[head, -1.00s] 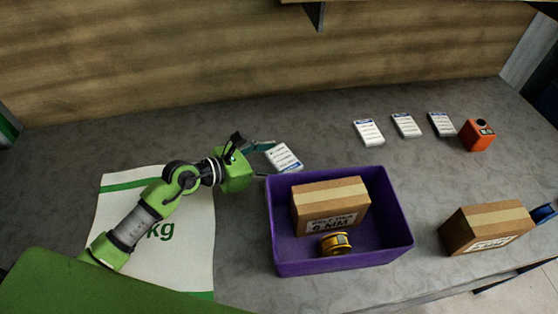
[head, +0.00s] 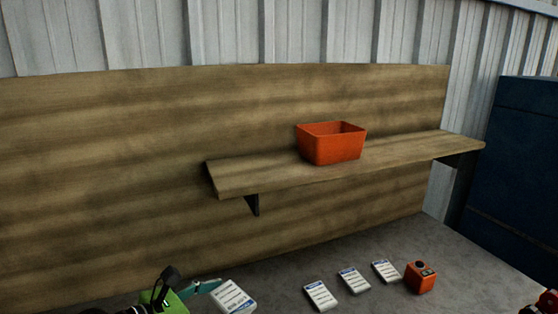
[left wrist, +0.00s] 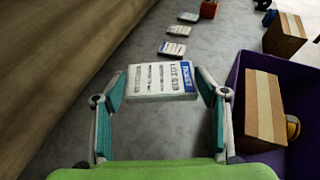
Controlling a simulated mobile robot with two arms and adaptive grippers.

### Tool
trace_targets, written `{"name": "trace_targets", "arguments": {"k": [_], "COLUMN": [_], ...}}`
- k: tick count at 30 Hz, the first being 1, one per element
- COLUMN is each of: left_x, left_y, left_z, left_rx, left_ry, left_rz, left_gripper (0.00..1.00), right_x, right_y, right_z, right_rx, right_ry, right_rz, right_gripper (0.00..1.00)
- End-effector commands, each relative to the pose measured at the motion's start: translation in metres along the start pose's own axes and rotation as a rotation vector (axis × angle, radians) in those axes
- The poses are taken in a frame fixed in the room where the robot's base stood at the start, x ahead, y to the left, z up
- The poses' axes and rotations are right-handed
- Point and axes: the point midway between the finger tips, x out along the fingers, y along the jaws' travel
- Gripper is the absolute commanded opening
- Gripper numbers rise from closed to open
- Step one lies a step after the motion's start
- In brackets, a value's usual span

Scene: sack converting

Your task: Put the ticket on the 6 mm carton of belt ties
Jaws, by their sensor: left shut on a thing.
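My left gripper (head: 190,291) is at the bottom edge of the head view. It is shut on a white ticket (head: 232,296) with a blue band and printed lines. In the left wrist view the ticket (left wrist: 158,80) sits between the two fingertips (left wrist: 162,84), over the grey bench. A brown carton (left wrist: 263,105) with a pale tape strip stands in the purple bin (left wrist: 240,70), right of the gripper. Its label faces away here; earlier it read 6 MM. Neither carton nor bin is in the head view now. I cannot identify my right gripper.
Three similar tickets (head: 320,295) lie spaced on the bench beside an orange device (head: 420,277). A second carton (left wrist: 286,36) stands beyond the bin. A wooden shelf (head: 240,178) holds an orange bin (head: 330,148). A red-black thing (head: 547,301) is cut off at right.

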Motion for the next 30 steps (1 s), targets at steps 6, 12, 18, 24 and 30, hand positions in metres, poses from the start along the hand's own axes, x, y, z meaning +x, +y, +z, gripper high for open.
{"name": "trace_targets", "arguments": {"k": [6, 12, 18, 24, 30], "left_x": [-0.028, -0.069, -0.107, -0.124, -0.125], "left_y": [-0.010, -0.024, -0.038, -0.045, -0.045], "left_z": [-0.025, -0.052, -0.074, -0.083, -0.083], "left_rx": [-0.016, -0.001, 0.038, 0.063, 0.064], "left_ry": [0.001, -0.002, -0.002, 0.003, 0.003], "left_rz": [-0.049, -0.100, -0.139, -0.154, -0.155], "left_gripper": [0.41, 0.41, 0.41, 0.41, 0.41], "right_x": [0.015, 0.029, 0.038, 0.040, 0.040], "right_y": [-0.001, -0.001, -0.001, -0.001, -0.001], "right_z": [0.002, 0.003, 0.004, 0.004, 0.004], "right_rx": [0.000, 0.000, 0.000, 0.000, 0.000], "right_ry": [0.000, -0.001, -0.001, -0.001, -0.001], "right_rz": [0.000, 0.000, 0.000, -0.001, -0.001], "right_gripper": [0.58, 0.58, 0.58, 0.58, 0.58]}}
